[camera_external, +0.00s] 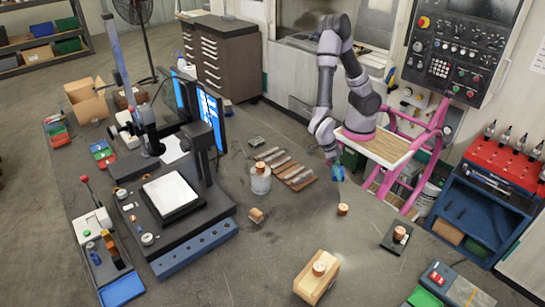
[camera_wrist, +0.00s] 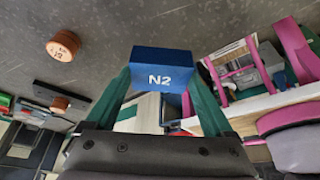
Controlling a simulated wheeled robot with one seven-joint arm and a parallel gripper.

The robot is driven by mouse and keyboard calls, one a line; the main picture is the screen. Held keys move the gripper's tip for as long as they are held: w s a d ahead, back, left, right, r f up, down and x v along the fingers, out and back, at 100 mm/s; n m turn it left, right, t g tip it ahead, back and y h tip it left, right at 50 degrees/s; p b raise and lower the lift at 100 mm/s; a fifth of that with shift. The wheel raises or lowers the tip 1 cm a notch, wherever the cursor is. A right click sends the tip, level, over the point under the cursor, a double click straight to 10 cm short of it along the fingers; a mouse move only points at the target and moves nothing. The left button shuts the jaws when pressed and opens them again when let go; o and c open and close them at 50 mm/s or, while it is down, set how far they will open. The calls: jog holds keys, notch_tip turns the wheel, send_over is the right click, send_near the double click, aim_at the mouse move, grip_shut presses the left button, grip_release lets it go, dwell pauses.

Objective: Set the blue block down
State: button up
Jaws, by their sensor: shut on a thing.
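The blue block (camera_wrist: 163,70), marked N2, sits between the green fingers of my gripper (camera_wrist: 160,92) in the wrist view. The fingers are shut on its two sides. In the external view the blue block (camera_external: 338,174) shows small at the lower end of my arm, with my gripper (camera_external: 334,163) just above it. It appears to be above the grey surface (camera_external: 300,225); its exact height is hard to tell.
A copper-coloured cylinder (camera_external: 343,209) stands just below the block in the picture. A dark plate with a cylinder (camera_external: 399,234) lies to the right. A wooden block (camera_external: 316,278) is at the front. Wooden pieces (camera_external: 295,177) lie left of my gripper.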

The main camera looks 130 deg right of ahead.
jog(key=shift+f, duration=2.65)
jog(key=o, duration=1.4)
jog(key=shift+f, duration=0.15)
jog(key=d+r+m+t+h, duration=0.1)
jog(key=d+r+m, duration=0.25)
jog(key=r, duration=0.55)
jog(key=d+r+m+t+h, duration=0.1)
jog(key=d+r+m+t, duration=0.15)
jog(key=r+m, duration=0.45)
jog(key=shift+s+d+r+m+t+y, duration=0.15)
jog(key=shift+s+d+r+m+t, duration=0.9)
jog(key=shift+s+r+m, duration=1.5)
jog(key=shift+s+d+r+m+t+y, duration=0.1)
jog(key=shift+s+d+r+m+t, duration=0.95)
jog(key=shift+r+m, duration=2.8)
jog(key=shift+s+d+r+m+t+y, duration=0.15)
jog(key=shift+s+d+r+m+t, duration=0.45)
jog(key=shift+s+r+m+t, duration=2.3)
